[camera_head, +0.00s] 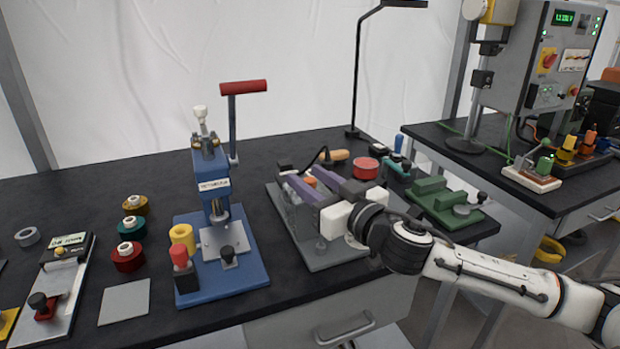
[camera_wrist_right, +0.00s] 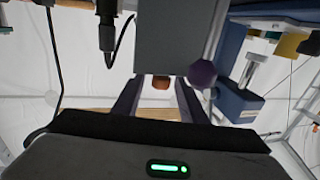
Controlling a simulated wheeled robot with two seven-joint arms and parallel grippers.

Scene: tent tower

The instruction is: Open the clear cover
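The clear cover (camera_head: 301,222) is on a grey fixture (camera_head: 335,258) right of the blue press in the head view. It is see-through and partly hidden by my right gripper, so its exact edges and tilt are hard to tell. My right gripper (camera_head: 304,178) reaches in from the right over the fixture with its two purple-grey fingers apart. In the right wrist view the fingers (camera_wrist_right: 160,82) are also apart, with an orange-brown part seen between them and a dark round knob (camera_wrist_right: 202,73) beside the right finger. I cannot tell whether they touch the cover. My left gripper is not in view.
The blue press (camera_head: 245,280) with its red-handled lever stands left of the fixture. A red round tin (camera_head: 366,168) and a green fixture (camera_head: 440,205) are behind and right. Coloured spools (camera_head: 128,257) are at the left. Some bare black tabletop shows front left.

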